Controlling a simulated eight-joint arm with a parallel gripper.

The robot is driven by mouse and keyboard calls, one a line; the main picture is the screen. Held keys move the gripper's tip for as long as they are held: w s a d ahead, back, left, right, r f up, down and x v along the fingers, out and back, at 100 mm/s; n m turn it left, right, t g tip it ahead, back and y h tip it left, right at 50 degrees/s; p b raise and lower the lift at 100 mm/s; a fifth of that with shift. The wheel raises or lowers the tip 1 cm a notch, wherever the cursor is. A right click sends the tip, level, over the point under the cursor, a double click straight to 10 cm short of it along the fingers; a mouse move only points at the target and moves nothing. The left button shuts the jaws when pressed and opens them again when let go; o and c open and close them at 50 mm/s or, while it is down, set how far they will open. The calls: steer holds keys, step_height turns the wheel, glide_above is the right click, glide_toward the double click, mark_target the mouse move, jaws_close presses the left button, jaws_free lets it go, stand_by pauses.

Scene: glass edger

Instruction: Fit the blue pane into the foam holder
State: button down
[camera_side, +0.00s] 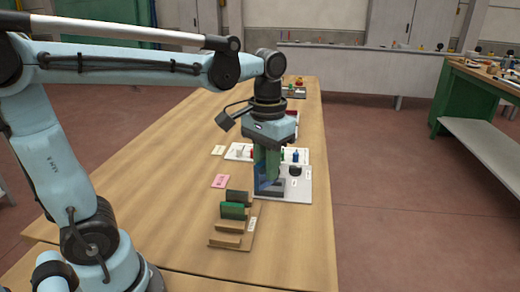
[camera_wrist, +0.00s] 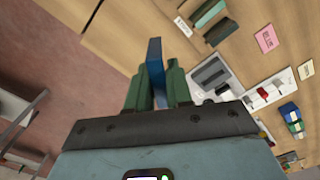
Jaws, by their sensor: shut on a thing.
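My gripper (camera_side: 266,178) has green fingers and points down over the white board on the table. It is shut on the blue pane (camera_side: 261,184), which stands on edge between the fingers. The pane also shows in the wrist view (camera_wrist: 155,68), reaching past both fingertips (camera_wrist: 154,85). The foam holder looks like the dark grey block (camera_side: 273,189) on the white board, partly behind the pane. In the wrist view the grey holder (camera_wrist: 211,75) lies right of the fingers. I cannot tell whether the pane touches it.
A wooden stand (camera_side: 228,241) with green and dark pieces is nearer the camera. A pink card (camera_side: 221,181) lies left of the board. A black round piece (camera_side: 295,170) sits right of the fingers. A white rack (camera_side: 239,152) with small coloured items is behind.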

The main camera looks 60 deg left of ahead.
steer(key=shift+w+a+r+m, duration=0.1)
steer(key=shift+w+a+m, duration=0.25)
steer(key=shift+m, duration=0.55)
steer(key=shift+s+d+n, duration=0.2)
steer(key=shift+d+n, duration=0.05)
steer(key=shift+n, duration=0.25)
steer(key=s+d+f+n, duration=0.2)
steer(key=s+n, duration=0.4)
steer(key=n, duration=0.7)
steer(key=s+d+f+n, duration=0.2)
steer(key=s+n, duration=0.3)
steer(key=n, duration=0.7)
steer(key=shift+s+d+f+n, duration=0.35)
steer(key=shift+d+n, duration=0.05)
steer(key=shift+d, duration=0.5)
steer(key=w+a+f, duration=0.1)
steer(key=a+f, duration=0.1)
steer(key=a, duration=0.1)
steer(key=w+a+f, duration=0.1)
steer(key=a+f, duration=0.1)
steer(key=a, duration=0.2)
steer(key=w+a+f, duration=0.2)
steer(key=a+f, duration=0.1)
steer(key=a, duration=0.1)
steer(key=shift+f, duration=1.8)
